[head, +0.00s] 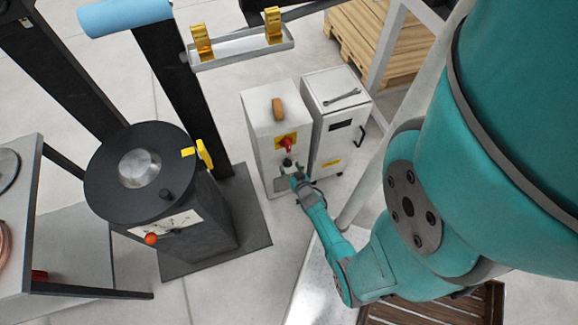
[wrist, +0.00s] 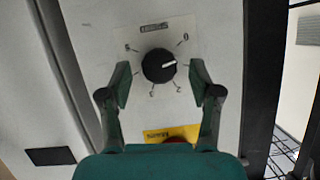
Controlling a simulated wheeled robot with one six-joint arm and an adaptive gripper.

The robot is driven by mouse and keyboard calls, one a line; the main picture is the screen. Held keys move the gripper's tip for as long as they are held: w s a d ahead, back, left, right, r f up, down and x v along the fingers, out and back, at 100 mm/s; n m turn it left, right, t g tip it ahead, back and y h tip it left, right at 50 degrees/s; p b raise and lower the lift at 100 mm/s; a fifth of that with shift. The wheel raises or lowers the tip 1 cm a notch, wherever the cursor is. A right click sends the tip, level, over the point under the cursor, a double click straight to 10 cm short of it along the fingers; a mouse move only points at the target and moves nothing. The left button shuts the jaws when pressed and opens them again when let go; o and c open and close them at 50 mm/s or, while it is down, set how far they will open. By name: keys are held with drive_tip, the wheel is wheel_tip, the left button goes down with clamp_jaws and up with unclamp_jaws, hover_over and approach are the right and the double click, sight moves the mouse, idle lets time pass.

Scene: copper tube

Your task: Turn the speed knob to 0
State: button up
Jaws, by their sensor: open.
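The speed knob (wrist: 158,66) is a round black dial on the pale cabinet front in the wrist view. Its white pointer aims right and slightly up, at a mark below the 0, which is at the upper right of the scale. My gripper (wrist: 160,70) is open, with one green-and-black finger on each side of the knob and a visible gap on both sides. I cannot tell how far the tips are from the panel. In the head view my gripper (head: 289,167) is at the cabinet (head: 265,125) front and hides the knob.
A red switch on a yellow plate (head: 280,141) is on the same front, close to my gripper; the yellow plate also shows in the wrist view (wrist: 158,136). A second white cabinet (head: 328,150) stands to the right. A black round-topped machine (head: 180,180) stands left.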

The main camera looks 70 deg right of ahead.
drive_tip(key=shift+x, duration=0.9)
drive_tip(key=c, duration=1.1)
drive_tip(key=shift+c, duration=0.2)
drive_tip(key=shift+w+n+g+h, duration=0.1)
drive_tip(key=shift+n+g+h, duration=0.7)
drive_tip(key=shift+n, duration=0.8)
drive_tip(key=o, duration=1.1)
drive_tip(key=shift+o, duration=0.2)
drive_tip(key=shift+a, duration=0.15)
